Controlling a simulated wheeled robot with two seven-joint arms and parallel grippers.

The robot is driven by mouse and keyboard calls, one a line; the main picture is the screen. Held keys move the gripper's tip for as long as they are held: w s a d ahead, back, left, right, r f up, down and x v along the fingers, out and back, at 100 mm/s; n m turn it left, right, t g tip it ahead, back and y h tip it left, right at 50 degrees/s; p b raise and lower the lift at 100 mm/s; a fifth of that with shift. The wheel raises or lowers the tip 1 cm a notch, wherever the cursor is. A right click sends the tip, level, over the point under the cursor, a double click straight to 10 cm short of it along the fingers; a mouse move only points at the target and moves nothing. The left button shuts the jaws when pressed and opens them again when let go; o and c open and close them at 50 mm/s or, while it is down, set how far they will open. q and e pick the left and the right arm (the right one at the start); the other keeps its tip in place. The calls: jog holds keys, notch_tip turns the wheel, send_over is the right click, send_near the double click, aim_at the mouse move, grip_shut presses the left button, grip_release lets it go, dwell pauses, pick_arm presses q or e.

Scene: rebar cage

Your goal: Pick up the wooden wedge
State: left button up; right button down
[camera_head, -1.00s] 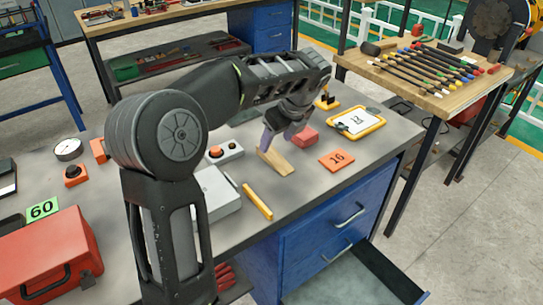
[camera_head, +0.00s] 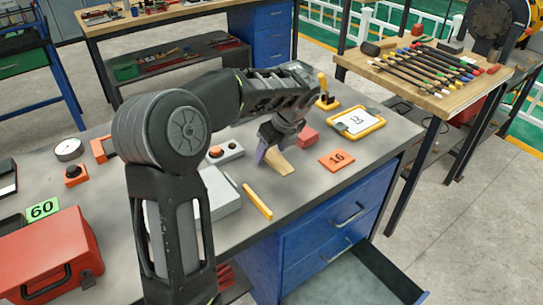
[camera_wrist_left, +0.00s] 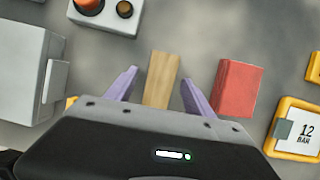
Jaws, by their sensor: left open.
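The wooden wedge (camera_head: 281,163) is a small light-brown piece lying on the grey workbench. In the left wrist view the wedge (camera_wrist_left: 161,78) shows between my two purple fingers, with a gap on each side. My left gripper (camera_head: 272,150) is open and low over the bench at the wedge; it also shows in the left wrist view (camera_wrist_left: 158,82). My right gripper is not in view.
A red block (camera_wrist_left: 238,88) lies just right of the fingers. An orange card marked 16 (camera_head: 337,160), a yellow-framed gauge sheet (camera_head: 358,122), a yellow bar (camera_head: 258,202) and a grey button box (camera_head: 224,153) are nearby. A red toolbox (camera_head: 45,255) stands at the left.

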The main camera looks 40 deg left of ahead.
pick_arm(q)
jog(key=shift+f, duration=0.15)
jog(key=shift+c, duration=0.4)
grip_shut()
dwell(0.7)
